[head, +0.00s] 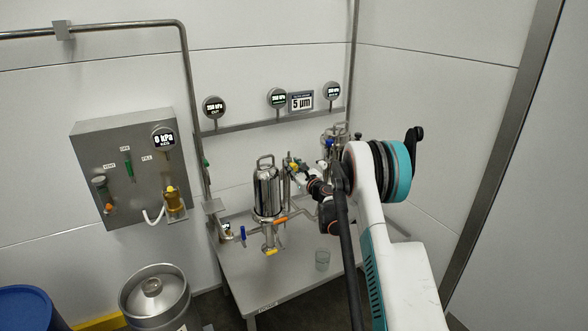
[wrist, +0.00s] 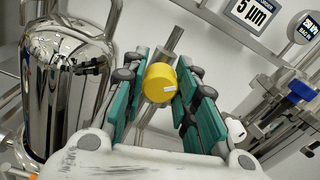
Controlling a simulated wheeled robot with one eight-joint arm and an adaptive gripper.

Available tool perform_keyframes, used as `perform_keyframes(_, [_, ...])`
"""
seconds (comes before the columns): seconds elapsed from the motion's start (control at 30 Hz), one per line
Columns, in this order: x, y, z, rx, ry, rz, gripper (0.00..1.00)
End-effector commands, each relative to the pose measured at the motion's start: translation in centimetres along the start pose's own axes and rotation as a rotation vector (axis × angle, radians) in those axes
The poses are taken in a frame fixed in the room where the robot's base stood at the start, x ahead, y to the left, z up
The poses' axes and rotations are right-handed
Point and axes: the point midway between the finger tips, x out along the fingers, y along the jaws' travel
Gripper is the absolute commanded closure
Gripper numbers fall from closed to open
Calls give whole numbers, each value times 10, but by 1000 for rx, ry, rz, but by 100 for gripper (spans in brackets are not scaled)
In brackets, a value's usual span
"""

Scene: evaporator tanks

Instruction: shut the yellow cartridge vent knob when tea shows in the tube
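The yellow vent knob (wrist: 159,82) is in the middle of the wrist view, in front of a grey metal stem. My gripper (wrist: 161,75) has one green-padded finger on each side of the knob. Narrow gaps seem to show beside it, and no firm contact is visible. A polished steel cartridge housing (wrist: 75,85) stands just left of the fingers. In the head view the same housing (head: 267,192) stands on the bench, with my gripper (head: 301,170) to the right of its top. I cannot make out tea in any tube.
Round gauges and a "5 µm" sign (head: 301,101) are on the wall rail. A control box (head: 130,165) hangs left; a steel keg (head: 157,297) stands below.

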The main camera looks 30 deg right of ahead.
Motion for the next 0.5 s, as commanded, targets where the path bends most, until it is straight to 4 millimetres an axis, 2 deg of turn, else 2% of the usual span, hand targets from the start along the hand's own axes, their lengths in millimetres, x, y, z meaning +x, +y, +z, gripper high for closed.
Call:
perform_keyframes(0.27, [0,0,0,-26,0,0,97])
perform_keyframes(0.5, [0,0,-1,-148,0,1,97])
